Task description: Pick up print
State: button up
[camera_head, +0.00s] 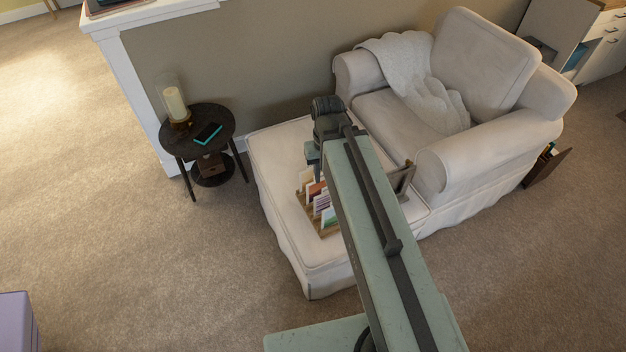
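My arm reaches out over a cream ottoman (275,160). My gripper (313,156) is at its far end, above the ottoman, small and partly hidden by my arm; its fingers cannot be made out. On the ottoman, a wooden rack (328,231) holds several upright cards or prints (321,201) in white, orange and purple, just below and nearer than my gripper. A dark-framed picture (403,178) stands right of my arm, its left part hidden by the arm. I cannot tell which of these is the print.
A cream armchair (400,117) with a knitted throw (425,75) adjoins the ottoman. A dark round side table (212,118) with a candle (175,103) and a phone (208,133) stands left. A lavender box (15,322) is at lower left. Carpet (130,250) is clear at left.

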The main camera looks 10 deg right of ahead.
aim_at(306, 177)
jog(key=u, duration=0.65)
jog(key=k, duration=0.6)
jog(key=u, duration=0.9)
jog(key=i, duration=1.5)
jog(key=z, duration=0.05)
